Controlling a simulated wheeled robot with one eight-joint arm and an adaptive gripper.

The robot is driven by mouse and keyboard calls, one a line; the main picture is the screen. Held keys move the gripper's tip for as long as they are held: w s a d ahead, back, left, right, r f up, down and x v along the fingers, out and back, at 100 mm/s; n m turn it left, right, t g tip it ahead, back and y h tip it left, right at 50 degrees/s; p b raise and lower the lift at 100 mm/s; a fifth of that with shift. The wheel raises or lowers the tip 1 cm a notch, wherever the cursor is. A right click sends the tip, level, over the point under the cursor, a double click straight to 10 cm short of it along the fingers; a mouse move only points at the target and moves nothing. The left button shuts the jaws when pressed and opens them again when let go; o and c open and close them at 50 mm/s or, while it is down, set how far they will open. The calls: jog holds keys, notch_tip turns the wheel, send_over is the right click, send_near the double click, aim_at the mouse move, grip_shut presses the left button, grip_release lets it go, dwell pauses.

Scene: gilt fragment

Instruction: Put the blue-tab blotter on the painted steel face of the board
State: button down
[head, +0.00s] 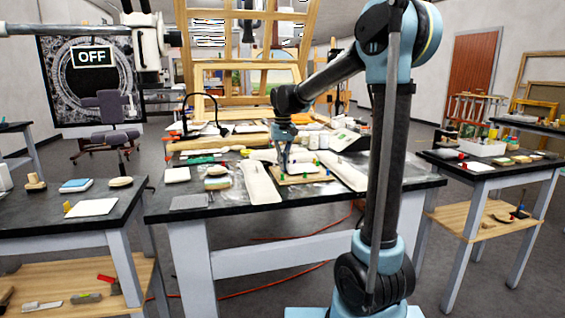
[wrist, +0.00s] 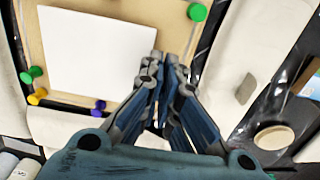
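A pale tan board (head: 292,180) with coloured pegs round its edge lies at the middle of the centre table. It also shows in the wrist view (wrist: 176,18). A white square sheet (wrist: 95,50), seemingly the blue-tab blotter, is over the board inside the pegs. I see no blue tab; the fingers may hide it. My gripper (wrist: 166,56) has its fingertips close together at the sheet's right edge and looks shut on it. In the head view my gripper (head: 284,170) points down at the board's left part. Whether the sheet touches the board is unclear.
Long cream padded pieces (head: 261,184) (head: 342,171) flank the board. Green pegs (wrist: 197,12) and purple pegs (wrist: 98,108) stand up along its edges. A white sheet with a yellow tab (head: 91,208) lies on the left table, another with a red tab (head: 476,167) on the right table.

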jog(key=shift+f, duration=0.45)
dwell(0.9)
jog(key=c, duration=1.7)
grip_release()
jog(key=shift+r, duration=0.15)
